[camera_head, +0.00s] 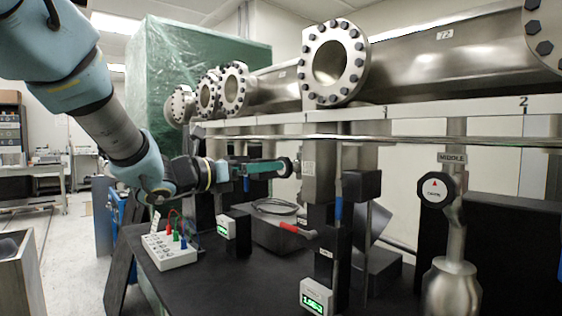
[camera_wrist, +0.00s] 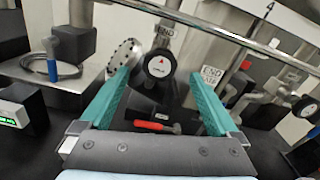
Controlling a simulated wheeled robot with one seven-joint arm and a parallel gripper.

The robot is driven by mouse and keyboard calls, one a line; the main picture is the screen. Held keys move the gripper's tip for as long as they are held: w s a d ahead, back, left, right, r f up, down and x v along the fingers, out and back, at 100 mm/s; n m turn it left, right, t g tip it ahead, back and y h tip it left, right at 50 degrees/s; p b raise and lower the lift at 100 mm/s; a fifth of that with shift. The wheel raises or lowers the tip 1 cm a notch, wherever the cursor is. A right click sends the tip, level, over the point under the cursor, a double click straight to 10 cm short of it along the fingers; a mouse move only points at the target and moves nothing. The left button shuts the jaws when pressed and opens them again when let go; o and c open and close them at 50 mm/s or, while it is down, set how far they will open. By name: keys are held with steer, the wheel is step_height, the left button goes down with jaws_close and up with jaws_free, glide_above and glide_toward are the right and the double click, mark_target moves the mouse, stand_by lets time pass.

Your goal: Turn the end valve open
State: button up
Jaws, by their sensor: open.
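The end valve's round black knob (camera_wrist: 159,66) has a white face with a red arrow mark. Nothing is held, and I cannot tell whether the fingers touch the knob. In the head view my gripper (camera_head: 275,168) reaches right toward a post among the pipes. The knob is seen nearly edge-on there and is mostly hidden by the fingers.
The middle valve (camera_head: 437,189) stands at the right. A horizontal rail (camera_wrist: 220,29) crosses above the knob. A red-handled tool (camera_head: 298,230) is below my gripper. A white box with coloured plugs (camera_head: 170,252) and a green-lit meter (camera_head: 316,297) sit on the black bench (camera_head: 225,290).

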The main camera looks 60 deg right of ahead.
mark_target(286, 167)
steer(key=p+x, duration=0.2)
steer(key=x, duration=0.4)
steer(key=shift+d, duration=0.2)
steer(key=c, duration=1.4)
